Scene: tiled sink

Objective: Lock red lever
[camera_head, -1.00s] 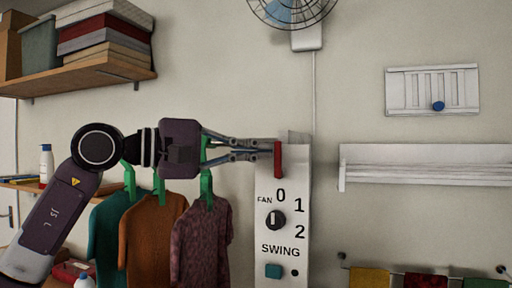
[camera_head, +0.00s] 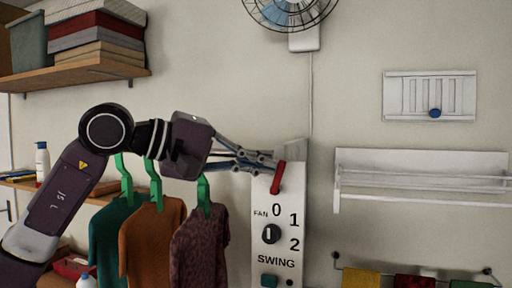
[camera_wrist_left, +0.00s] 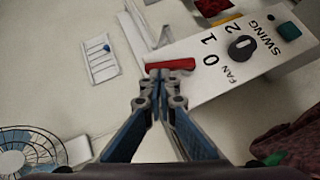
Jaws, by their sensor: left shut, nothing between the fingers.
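The red lever (camera_head: 278,177) sits at the top of the white fan control panel (camera_head: 262,196), above the number 0. It is tilted, its upper end leaning right. My left gripper (camera_head: 274,163) is shut and empty, its fingertips at the lever's upper left side. In the left wrist view the red lever (camera_wrist_left: 170,65) lies just beyond the closed fingertips (camera_wrist_left: 158,73). They look to be touching or nearly touching it; I cannot tell which. My right gripper is not in view.
Shirts (camera_head: 150,235) on green hangers hang below my left arm. A wall fan (camera_head: 290,10) is above the panel. A white shelf (camera_head: 420,180) and a slotted plate with a blue knob (camera_head: 435,113) are at the right. The wall between is clear.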

